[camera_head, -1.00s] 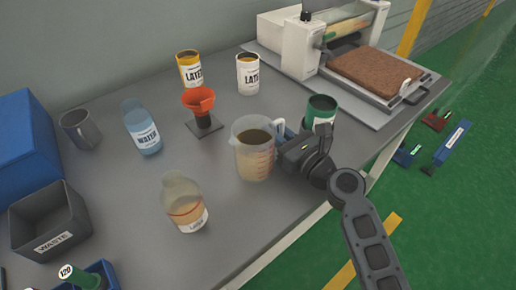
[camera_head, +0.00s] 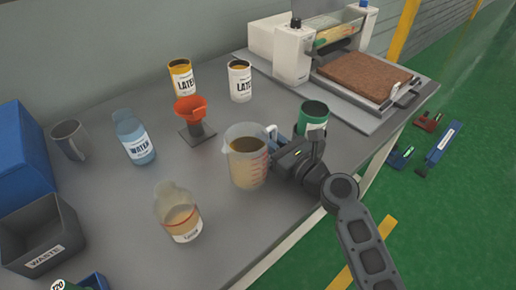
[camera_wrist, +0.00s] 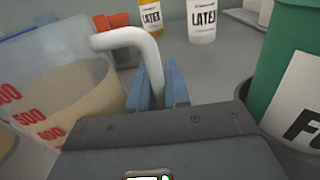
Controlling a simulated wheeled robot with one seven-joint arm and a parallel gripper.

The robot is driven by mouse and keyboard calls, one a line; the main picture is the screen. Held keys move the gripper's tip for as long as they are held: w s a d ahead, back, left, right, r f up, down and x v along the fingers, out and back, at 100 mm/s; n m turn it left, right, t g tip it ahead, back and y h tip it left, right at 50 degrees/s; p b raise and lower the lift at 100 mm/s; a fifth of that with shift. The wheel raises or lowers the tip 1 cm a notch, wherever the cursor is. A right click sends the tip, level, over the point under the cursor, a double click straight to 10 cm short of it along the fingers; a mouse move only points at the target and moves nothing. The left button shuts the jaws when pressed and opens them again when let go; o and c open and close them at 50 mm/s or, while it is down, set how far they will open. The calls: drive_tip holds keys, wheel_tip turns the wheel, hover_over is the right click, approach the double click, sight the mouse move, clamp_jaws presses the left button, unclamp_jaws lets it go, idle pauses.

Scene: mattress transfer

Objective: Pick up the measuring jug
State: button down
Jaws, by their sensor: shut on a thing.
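The measuring jug (camera_head: 247,157) is clear with red markings and holds a brown liquid. It appears upright near the middle of the grey table in the head view. My gripper (camera_head: 279,147) is at its right side, shut on the handle. In the wrist view the jug's body (camera_wrist: 60,95) is at the left, and its white handle (camera_wrist: 135,40) runs down between my blue fingers (camera_wrist: 160,88). The lower handle is hidden by my gripper. I cannot tell whether the jug's base touches the table.
A green can (camera_head: 313,117) stands close to my gripper's right. An orange funnel on a stand (camera_head: 190,110), two latex cans (camera_head: 240,82), a water bottle (camera_head: 135,140) and a bottle of tan liquid (camera_head: 178,215) stand around the jug. A waste bin (camera_head: 40,240) is at lower left.

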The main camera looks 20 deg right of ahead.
sight(269, 128)
drive_tip(key=shift+r, duration=0.1)
drive_tip(key=shift+r+p, duration=0.75)
drive_tip(key=shift+r, duration=0.85)
drive_tip(key=s+d+r, duration=0.2)
drive_tip(key=d, duration=0.1)
drive_tip(key=s+d+r, duration=0.2)
drive_tip(key=r, duration=0.1)
drive_tip(key=shift+s+d, duration=0.35)
drive_tip(key=shift+d, duration=0.05)
drive_tip(key=shift+s+d+r, duration=1.3)
drive_tip(key=shift+s+d, duration=0.05)
drive_tip(key=shift+d, duration=0.2)
